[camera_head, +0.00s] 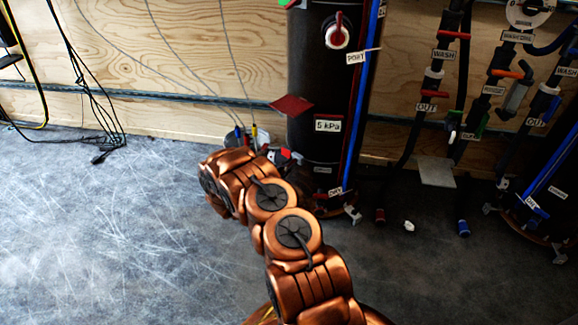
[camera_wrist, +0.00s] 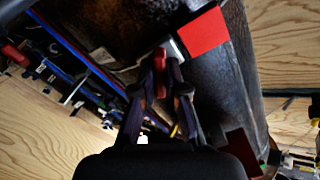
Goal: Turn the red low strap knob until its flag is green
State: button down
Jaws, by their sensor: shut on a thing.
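In the wrist view my gripper (camera_wrist: 160,90) is shut on a red knob (camera_wrist: 159,60) at the side of the dark cylinder (camera_wrist: 208,75). The fingers cover part of the knob. A bright red square flag (camera_wrist: 203,33) sits right beside the knob. A darker red plate (camera_wrist: 241,150) shows lower right. In the head view a red flag (camera_head: 291,104) stands out at the left of the cylinder (camera_head: 313,75). My copper arm reaches to the cylinder's lower left, and the gripper is mostly hidden there.
Hoses and labelled valves (camera_head: 437,75) hang at right. Thin cables cross the plywood wall (camera_head: 180,50). The floor (camera_head: 90,220) at left is clear; small fittings (camera_head: 463,228) lie at right.

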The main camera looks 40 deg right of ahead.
jog(key=shift+r+p, duration=0.2)
jog(key=shift+p, duration=0.55)
jog(key=m+p, duration=0.2)
jog(key=p, duration=0.3)
jog(key=shift+m, duration=0.4)
jog(key=shift+m+p, duration=1.15)
jog(key=shift+m, duration=0.25)
jog(key=c, duration=1.2)
grip_release()
jog(key=shift+f, duration=0.1)
